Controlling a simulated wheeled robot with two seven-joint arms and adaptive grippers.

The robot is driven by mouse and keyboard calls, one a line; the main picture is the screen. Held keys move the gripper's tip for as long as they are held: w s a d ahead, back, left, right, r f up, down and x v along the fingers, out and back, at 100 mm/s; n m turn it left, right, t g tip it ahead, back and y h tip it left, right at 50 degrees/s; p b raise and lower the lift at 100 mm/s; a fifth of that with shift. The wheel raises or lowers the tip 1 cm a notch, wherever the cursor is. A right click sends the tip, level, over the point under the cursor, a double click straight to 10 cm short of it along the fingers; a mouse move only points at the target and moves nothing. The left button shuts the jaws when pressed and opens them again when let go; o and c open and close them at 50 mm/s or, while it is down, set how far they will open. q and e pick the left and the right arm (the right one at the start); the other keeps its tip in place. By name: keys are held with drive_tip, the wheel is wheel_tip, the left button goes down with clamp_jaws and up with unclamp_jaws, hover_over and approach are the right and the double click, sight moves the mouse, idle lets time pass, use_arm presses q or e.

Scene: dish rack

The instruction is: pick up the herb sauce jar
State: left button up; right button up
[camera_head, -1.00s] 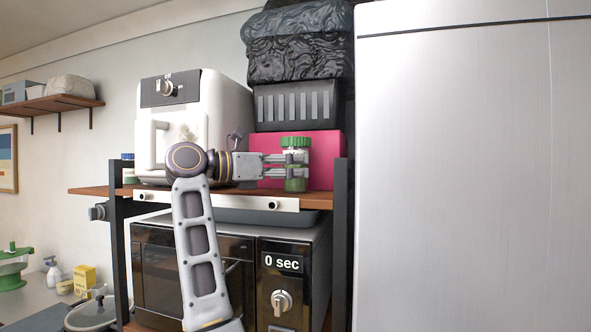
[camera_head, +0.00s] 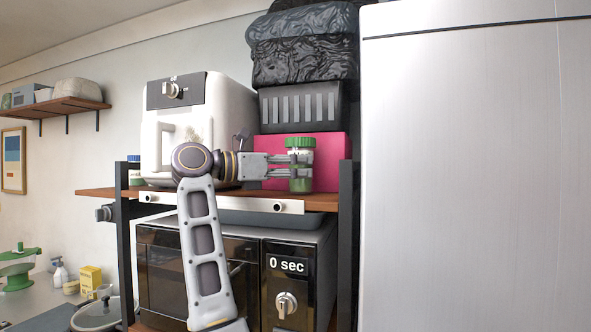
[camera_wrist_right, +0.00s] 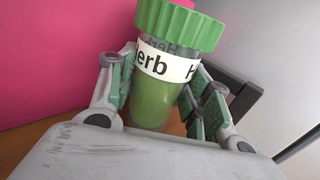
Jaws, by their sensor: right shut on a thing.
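The herb sauce jar (camera_head: 300,178) has a green lid, green contents and a white label. It stands upright at the right end of the wooden shelf, in front of a pink box. My right gripper (camera_head: 290,168) reaches it from the left, with its fingers around the jar's body below the lid. In the right wrist view the jar (camera_wrist_right: 155,95) sits between the two fingers of the right gripper (camera_wrist_right: 155,100), shut on it. Whether the jar's base touches the shelf is hard to tell. My left gripper is not in view.
A pink box (camera_head: 330,165) stands behind the jar, with a black crate (camera_head: 302,105) above it. A white appliance (camera_head: 215,110) is on the shelf (camera_head: 95,192) to the left. A black post (camera_head: 346,210) and a large metallic cabinet (camera_head: 470,180) are to the right. A microwave (camera_head: 190,275) is below.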

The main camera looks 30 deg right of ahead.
drive_tip(key=shift+r, duration=4.9)
drive_tip(key=o, duration=0.7)
drive_tip(key=c, duration=0.8)
drive_tip(key=shift+r+p, duration=2.35)
drive_tip(key=shift+r, duration=0.2)
drive_tip(key=shift+f, duration=0.1)
